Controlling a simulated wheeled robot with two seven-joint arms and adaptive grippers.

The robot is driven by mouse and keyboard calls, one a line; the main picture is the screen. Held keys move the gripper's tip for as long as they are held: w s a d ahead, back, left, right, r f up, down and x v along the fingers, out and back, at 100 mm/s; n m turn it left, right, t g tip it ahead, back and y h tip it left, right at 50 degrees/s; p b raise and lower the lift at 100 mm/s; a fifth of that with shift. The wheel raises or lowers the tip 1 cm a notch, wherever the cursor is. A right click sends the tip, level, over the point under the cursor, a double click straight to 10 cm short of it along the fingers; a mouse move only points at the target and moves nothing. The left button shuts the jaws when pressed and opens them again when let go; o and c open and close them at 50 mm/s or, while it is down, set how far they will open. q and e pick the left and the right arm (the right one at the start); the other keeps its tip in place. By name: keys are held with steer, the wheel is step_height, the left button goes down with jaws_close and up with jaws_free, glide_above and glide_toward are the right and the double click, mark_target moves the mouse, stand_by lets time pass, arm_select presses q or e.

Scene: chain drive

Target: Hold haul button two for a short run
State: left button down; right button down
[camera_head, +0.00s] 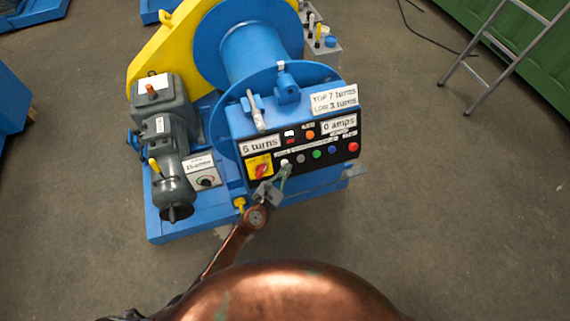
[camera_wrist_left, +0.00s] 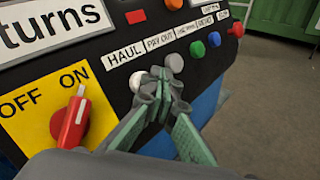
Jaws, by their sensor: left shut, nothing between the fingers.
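The blue winch's control panel (camera_head: 300,150) has a row of buttons. The white button (camera_wrist_left: 137,80) sits under the HAUL label (camera_wrist_left: 124,54); it also shows in the head view (camera_head: 285,162). A grey button (camera_wrist_left: 174,62) sits to its right, partly behind my fingertips. My left gripper (camera_wrist_left: 160,78) is shut and empty, with its tips at the panel by the white and grey buttons. In the head view my left gripper (camera_head: 284,172) is just below the white button. I cannot tell whether the tips touch either one. My right gripper is not in view.
Green (camera_wrist_left: 198,49), blue (camera_wrist_left: 214,40) and red (camera_wrist_left: 237,29) buttons continue right. The red switch (camera_wrist_left: 74,118) points to ON. Displays read about 5 turns (camera_head: 260,145) and 0 amps (camera_head: 339,124). A sign (camera_head: 334,99) reads TOP 7 turns, LOW 3 turns.

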arm_select(q)
steer(key=shift+w+f, duration=0.1)
stand_by(0.4)
steer(key=shift+w+a+f, duration=0.1)
steer(key=shift+w, duration=0.15)
steer(key=shift+w+a+f+b, duration=0.2)
steer(key=shift+w+b, duration=0.25)
steer(key=shift+b, duration=0.1)
stand_by(0.7)
steer(key=shift+s+r, duration=0.1)
steer(key=shift+s, duration=0.05)
stand_by(3.3)
steer(key=shift+s+d+r+p, duration=0.3)
steer(key=shift+s+p, duration=0.35)
steer(key=shift+p, duration=0.05)
